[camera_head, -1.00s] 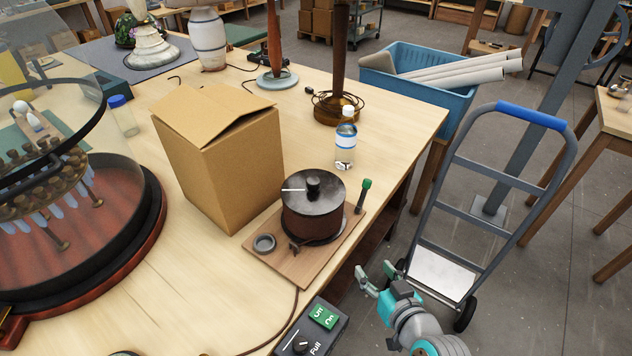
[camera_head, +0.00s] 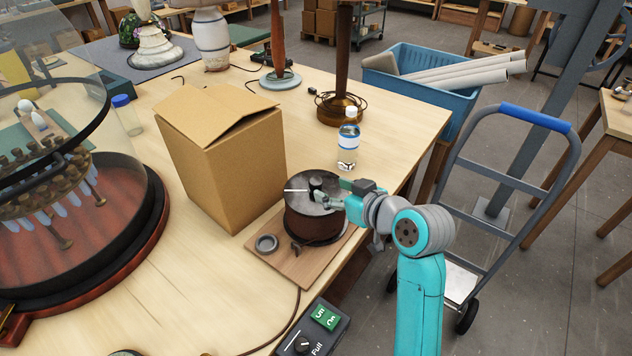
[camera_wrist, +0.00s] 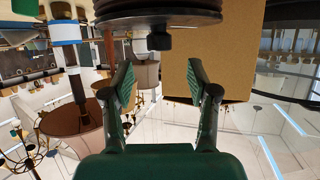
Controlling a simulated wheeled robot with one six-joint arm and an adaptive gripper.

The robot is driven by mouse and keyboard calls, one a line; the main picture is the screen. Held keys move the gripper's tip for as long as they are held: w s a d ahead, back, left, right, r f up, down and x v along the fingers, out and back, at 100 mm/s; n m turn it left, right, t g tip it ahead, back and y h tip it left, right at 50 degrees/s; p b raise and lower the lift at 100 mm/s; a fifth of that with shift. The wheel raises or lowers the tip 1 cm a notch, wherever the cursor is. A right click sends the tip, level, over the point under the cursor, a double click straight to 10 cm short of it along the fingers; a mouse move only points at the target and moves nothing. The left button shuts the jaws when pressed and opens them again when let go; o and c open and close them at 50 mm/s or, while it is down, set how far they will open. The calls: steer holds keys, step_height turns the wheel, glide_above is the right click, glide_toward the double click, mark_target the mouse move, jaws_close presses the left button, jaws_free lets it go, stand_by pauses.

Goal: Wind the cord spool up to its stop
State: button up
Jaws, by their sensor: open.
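The cord spool (camera_head: 308,222) is a dark brown drum with a grey top, standing upright on a wooden board (camera_head: 290,268). A black knob (camera_head: 316,182) rises from the middle of its top, and a white pointer line lies at the left of the top. My gripper (camera_head: 328,195) is at the spool's top right, beside the knob; contact cannot be told. In the wrist view, the fingers of my gripper (camera_wrist: 160,82) are spread with nothing between them. The spool's ribbed edge (camera_wrist: 158,18) and knob (camera_wrist: 159,41) show beyond the fingertips, upside down.
A cardboard box (camera_head: 225,165) stands close left of the spool. A water bottle (camera_head: 348,143) stands behind it. A small grey ring (camera_head: 266,243) lies on the board. A switch box (camera_head: 312,332) is in front, and a hand truck (camera_head: 505,190) stands right of the table.

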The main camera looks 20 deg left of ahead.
mark_target(319, 184)
steer(key=x, duration=0.7)
steer(key=shift+w+a+f, duration=0.15)
steer(key=shift+w, duration=0.05)
jaws_close()
